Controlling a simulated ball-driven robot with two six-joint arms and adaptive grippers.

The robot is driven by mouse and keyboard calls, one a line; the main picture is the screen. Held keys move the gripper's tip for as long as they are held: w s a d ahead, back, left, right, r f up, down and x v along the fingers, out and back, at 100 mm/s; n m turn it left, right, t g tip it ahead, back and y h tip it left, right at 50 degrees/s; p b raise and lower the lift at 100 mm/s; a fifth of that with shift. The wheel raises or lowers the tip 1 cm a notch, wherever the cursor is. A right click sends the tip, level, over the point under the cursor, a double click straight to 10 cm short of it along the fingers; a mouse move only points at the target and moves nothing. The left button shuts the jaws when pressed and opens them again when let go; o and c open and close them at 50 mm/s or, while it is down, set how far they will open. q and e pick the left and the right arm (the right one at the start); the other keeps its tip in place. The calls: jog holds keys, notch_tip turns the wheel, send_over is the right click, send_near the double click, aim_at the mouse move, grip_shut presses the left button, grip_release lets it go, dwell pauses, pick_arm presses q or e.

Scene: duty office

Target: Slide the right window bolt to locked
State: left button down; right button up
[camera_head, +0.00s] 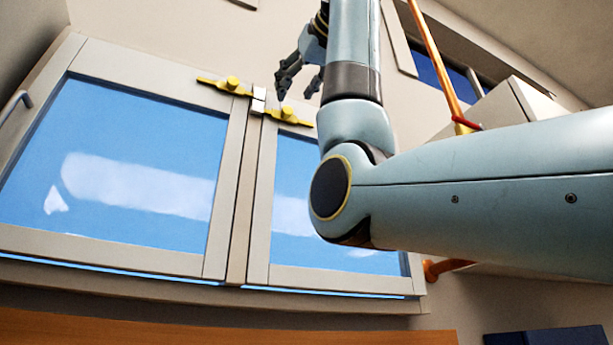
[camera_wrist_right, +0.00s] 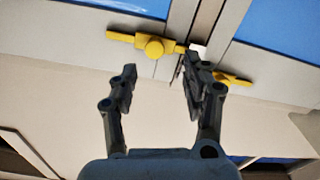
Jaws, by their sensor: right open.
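The right window bolt (camera_head: 288,115) is a yellow bar with a round knob at the top of the right sash. In the right wrist view, which looks upside down against the head view, I take the bolt at the left (camera_wrist_right: 152,46) to be this one. Its inner end lies close to a white keeper (camera_head: 258,100); I cannot tell whether it enters it. My right gripper (camera_head: 298,88) is open and empty. In the wrist view its two fingers (camera_wrist_right: 160,70) show just below the knob, apart from it. My left gripper is not in view.
The left window bolt (camera_head: 225,86) sits on the left sash, and one finger partly hides it in the wrist view (camera_wrist_right: 236,79). My right arm covers part of the right pane. An orange pole (camera_head: 435,58) and a white box (camera_head: 505,105) stand at the right.

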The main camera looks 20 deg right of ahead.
jog(key=s, duration=0.6)
jog(key=shift+s, duration=0.2)
